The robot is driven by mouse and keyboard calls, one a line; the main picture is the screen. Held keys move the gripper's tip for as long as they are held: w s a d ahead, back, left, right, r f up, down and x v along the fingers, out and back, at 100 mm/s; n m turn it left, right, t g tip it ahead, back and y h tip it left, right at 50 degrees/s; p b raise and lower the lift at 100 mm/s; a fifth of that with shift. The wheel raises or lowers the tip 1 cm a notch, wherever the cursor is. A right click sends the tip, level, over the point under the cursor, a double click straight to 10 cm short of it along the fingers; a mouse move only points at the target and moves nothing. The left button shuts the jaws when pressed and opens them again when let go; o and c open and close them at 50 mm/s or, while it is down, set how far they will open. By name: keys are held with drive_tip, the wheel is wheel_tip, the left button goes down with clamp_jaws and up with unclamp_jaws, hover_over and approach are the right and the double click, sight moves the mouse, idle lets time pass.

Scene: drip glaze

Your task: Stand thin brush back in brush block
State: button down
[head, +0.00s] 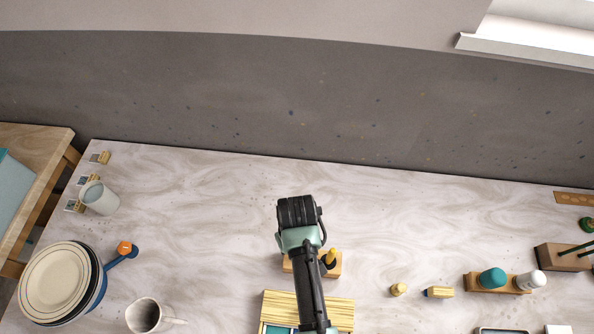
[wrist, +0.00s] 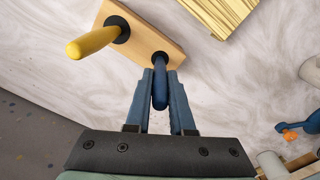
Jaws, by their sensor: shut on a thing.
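The wooden brush block (wrist: 147,30) lies beyond my fingers in the wrist view, with two dark round holes; part of it shows beside my arm in the head view (head: 336,270). A yellow-handled brush (wrist: 92,42) stands in one hole. A thin blue-handled brush (wrist: 160,95), which I take as the thin brush, is between my fingers. My gripper (wrist: 160,76) is shut on it. Its far end meets the other dark hole; how deep it sits I cannot tell. In the head view my arm hides the gripper and this brush.
A striped wooden box (head: 340,312) is close to the block, toward the front. Stacked plates (head: 58,282), a mug (head: 144,314) and a grey cup (head: 100,198) are at left. Teal and white bottles in a wooden rack (head: 486,290) are at right. The table behind the block is clear.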

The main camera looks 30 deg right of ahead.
drive_tip(key=c, duration=0.7)
unclamp_jaws()
wheel_tip(320, 180, up, 13)
drive_tip(key=shift+r, duration=0.1)
idle(0.3)
